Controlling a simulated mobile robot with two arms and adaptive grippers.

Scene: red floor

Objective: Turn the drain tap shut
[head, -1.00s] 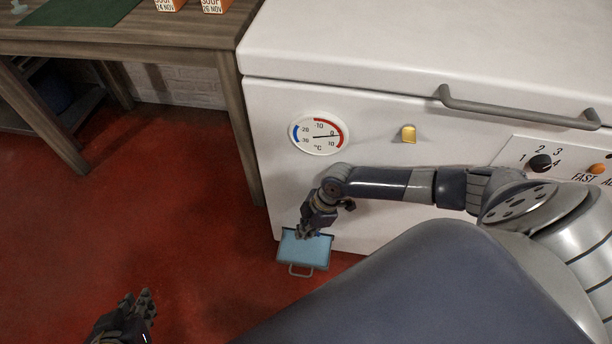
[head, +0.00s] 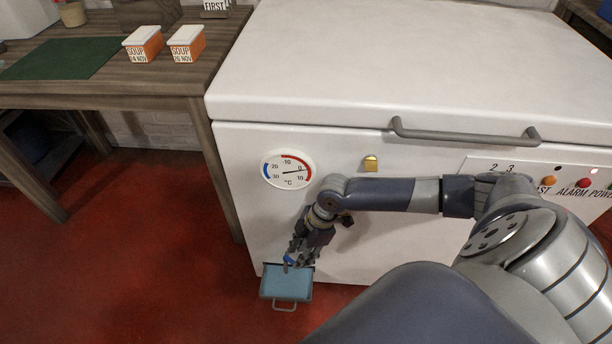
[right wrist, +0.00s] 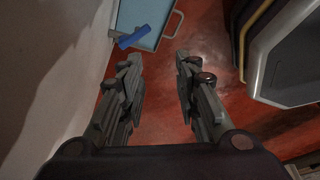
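The drain tap's blue lever (head: 288,260) shows low at the freezer's front, just above a light blue tray (head: 286,286) on the floor. In the right wrist view the blue lever (right wrist: 133,37) slants across the tray (right wrist: 146,14), with a grey tap part at its left. I cannot tell from its slant whether the tap is open or shut. My right gripper (head: 299,256) is beside the lever, to its right in the head view. In the right wrist view its fingers (right wrist: 158,62) are apart with nothing between them. My left gripper is out of view.
The white freezer (head: 240,200) stands behind the tap, with a dial thermometer (head: 287,170), a yellow lock (head: 371,163) and a grey handle (head: 465,134). A wooden table (head: 150,88) with two soup boxes stands left. The red floor (head: 130,240) is clear in front.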

